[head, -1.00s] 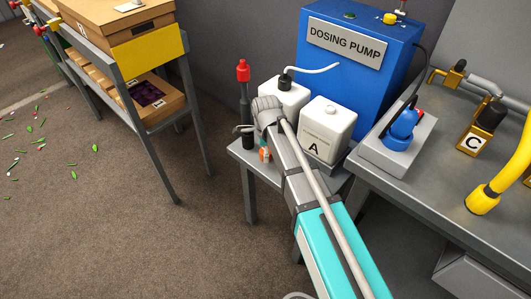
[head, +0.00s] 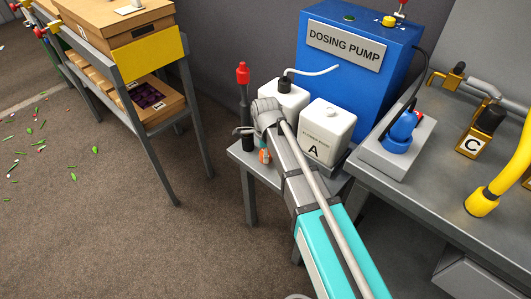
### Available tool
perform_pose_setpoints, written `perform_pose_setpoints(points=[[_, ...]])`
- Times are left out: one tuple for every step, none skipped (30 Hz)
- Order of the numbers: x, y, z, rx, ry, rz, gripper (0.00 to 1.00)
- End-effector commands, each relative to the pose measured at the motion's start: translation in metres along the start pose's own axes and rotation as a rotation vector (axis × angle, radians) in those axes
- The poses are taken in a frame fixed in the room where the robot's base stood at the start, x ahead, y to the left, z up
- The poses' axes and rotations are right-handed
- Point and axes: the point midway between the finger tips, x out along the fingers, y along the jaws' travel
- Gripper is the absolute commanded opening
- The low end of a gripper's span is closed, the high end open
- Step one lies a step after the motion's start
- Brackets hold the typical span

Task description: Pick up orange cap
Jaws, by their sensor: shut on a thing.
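The orange cap (head: 265,157) shows as a small orange piece at the front left of the small grey side table, just below the end of my arm. My gripper (head: 262,146) is at the cap, shut on it. The arm's wrist hides most of the fingers and the upper part of the cap. I cannot tell whether the cap touches the table.
A white container marked A (head: 328,132) and another white container with a black cap (head: 284,97) stand close by. A dark post with a red top (head: 243,85) rises behind my gripper. The blue dosing pump (head: 355,70) stands behind. Open floor lies left.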

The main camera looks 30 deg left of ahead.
Motion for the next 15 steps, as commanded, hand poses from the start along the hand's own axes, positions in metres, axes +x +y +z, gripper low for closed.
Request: perform_pose_setpoints(points=[[-0.003,0.0,0.0,0.0,0.0,0.0,0.37],[-0.004,0.0,0.0,0.0,0.0,0.0,0.37],[-0.006,0.0,0.0,0.0,0.0,0.0,0.37],[-0.008,0.0,0.0,0.0,0.0,0.0,0.37],[-0.01,0.0,0.0,0.0,0.0,0.0,0.37],[-0.013,0.0,0.0,0.0,0.0,0.0,0.37],[-0.015,0.0,0.0,0.0,0.0,0.0,0.37],[-0.018,0.0,0.0,0.0,0.0,0.0,0.37],[-0.021,0.0,0.0,0.0,0.0,0.0,0.37],[-0.024,0.0,0.0,0.0,0.0,0.0,0.37],[-0.027,0.0,0.0,0.0,0.0,0.0,0.37],[-0.031,0.0,0.0,0.0,0.0,0.0,0.37],[-0.034,0.0,0.0,0.0,0.0,0.0,0.37],[-0.037,0.004,-0.001,0.0,0.0,0.0,0.37],[-0.042,0.009,-0.001,0.0,0.0,0.0,0.37]])
